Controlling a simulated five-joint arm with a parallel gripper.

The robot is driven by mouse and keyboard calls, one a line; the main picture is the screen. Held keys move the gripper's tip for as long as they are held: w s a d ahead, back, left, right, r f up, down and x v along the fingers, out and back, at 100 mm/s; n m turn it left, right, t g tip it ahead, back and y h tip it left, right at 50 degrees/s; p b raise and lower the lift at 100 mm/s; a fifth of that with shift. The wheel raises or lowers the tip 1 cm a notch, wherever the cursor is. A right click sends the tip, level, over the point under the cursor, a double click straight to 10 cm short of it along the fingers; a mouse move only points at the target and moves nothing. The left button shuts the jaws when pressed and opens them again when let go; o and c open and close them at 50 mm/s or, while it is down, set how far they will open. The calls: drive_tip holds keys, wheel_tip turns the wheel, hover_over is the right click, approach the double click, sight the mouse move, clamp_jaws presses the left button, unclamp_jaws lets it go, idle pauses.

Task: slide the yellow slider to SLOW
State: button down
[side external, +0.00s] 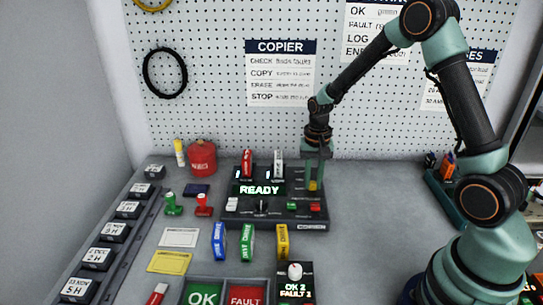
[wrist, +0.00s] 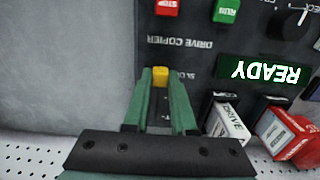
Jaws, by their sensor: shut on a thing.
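The yellow slider (side external: 313,185) is on the right part of the dark drive copier panel (side external: 279,218). In the wrist view the slider (wrist: 160,76) shows between the tips of my gripper's two green fingers (wrist: 160,84). My gripper (side external: 314,178) comes down from above and is shut on the slider. A small label starting "SLO" (wrist: 178,74) sits beside the slider, partly covered by a finger. The slot is mostly hidden by the fingers.
The panel has a READY display (wrist: 265,70), a red STOP button (wrist: 167,7), a green RUN button (wrist: 226,10) and a knob (wrist: 290,22). Red and white drives (wrist: 285,132) stand close to my gripper. Coloured drives (side external: 247,242) lie in front of the panel. Free table is at right.

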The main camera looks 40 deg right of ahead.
sight(313, 183)
drive_tip(key=shift+s+a, duration=0.1)
drive_tip(key=shift+a, duration=0.05)
drive_tip(key=c, duration=0.7)
unclamp_jaws()
drive_tip(key=shift+r, duration=0.1)
wheel_tip(313, 183, up, 12)
drive_tip(key=s+a+r+n+t, duration=0.2)
drive_tip(key=s+a+n, duration=0.1)
drive_tip(key=s, duration=0.1)
drive_tip(key=s+a+r+n+t, duration=0.1)
drive_tip(key=s+a+r+n, duration=0.2)
drive_tip(key=s, duration=0.1)
drive_tip(key=s+a+r+n+t, duration=0.2)
drive_tip(key=s+r+n, duration=0.1)
drive_tip(key=s, duration=0.1)
drive_tip(key=shift+s+a+r+t, duration=0.1)
drive_tip(key=shift+a+r+t, duration=0.1)
drive_tip(key=shift+a+t, duration=0.15)
